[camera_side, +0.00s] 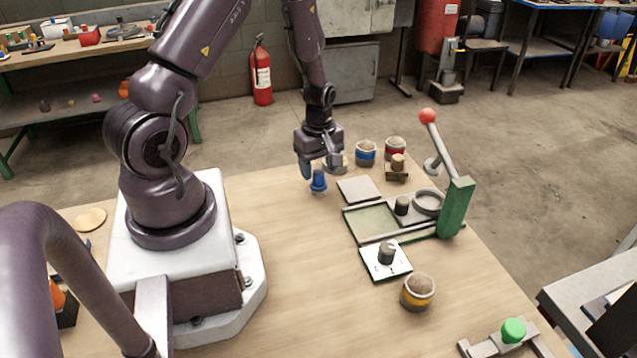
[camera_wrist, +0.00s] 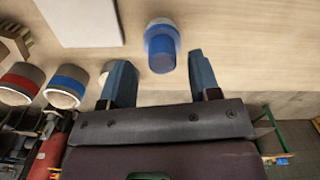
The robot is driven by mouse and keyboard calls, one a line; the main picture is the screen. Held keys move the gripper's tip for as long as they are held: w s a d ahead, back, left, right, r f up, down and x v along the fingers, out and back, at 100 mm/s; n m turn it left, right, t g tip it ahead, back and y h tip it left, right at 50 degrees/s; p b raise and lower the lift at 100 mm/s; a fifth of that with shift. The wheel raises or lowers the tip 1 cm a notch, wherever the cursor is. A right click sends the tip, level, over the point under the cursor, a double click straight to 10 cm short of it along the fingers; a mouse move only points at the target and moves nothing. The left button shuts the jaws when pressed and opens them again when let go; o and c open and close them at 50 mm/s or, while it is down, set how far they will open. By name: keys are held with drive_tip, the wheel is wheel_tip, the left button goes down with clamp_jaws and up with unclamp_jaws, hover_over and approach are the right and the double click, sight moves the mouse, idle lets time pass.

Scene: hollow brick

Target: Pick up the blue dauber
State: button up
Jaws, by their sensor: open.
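The blue dauber (camera_side: 318,181) stands upright on the wooden table near its back edge, in front of my gripper. In the wrist view the blue dauber (camera_wrist: 160,47) shows between and just beyond the two fingertips, with a pale rim around its far end. My gripper (camera_side: 320,166) is open and empty, low over the table beside the dauber. In the wrist view my gripper (camera_wrist: 158,68) has its fingers apart on either side of the dauber's line, and I see no clear contact with it.
Blue-banded (camera_side: 366,153) and red-banded (camera_side: 395,148) pots stand to the right at the back. A pale square plate (camera_side: 358,190) lies close by. A green-framed press (camera_side: 457,207) with a red-knobbed lever stands further right. The table's front middle is clear.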

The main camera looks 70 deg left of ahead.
sight(319, 172)
drive_tip(key=f, duration=0.4)
drive_tip(key=shift+s+d+f, duration=0.1)
drive_tip(key=shift+d+f, duration=0.15)
drive_tip(key=shift+d, duration=0.05)
drive_tip(key=c, duration=0.7)
drive_tip(key=shift+r, duration=0.15)
wheel_tip(319, 172, up, 10)
drive_tip(key=shift+f, duration=0.1)
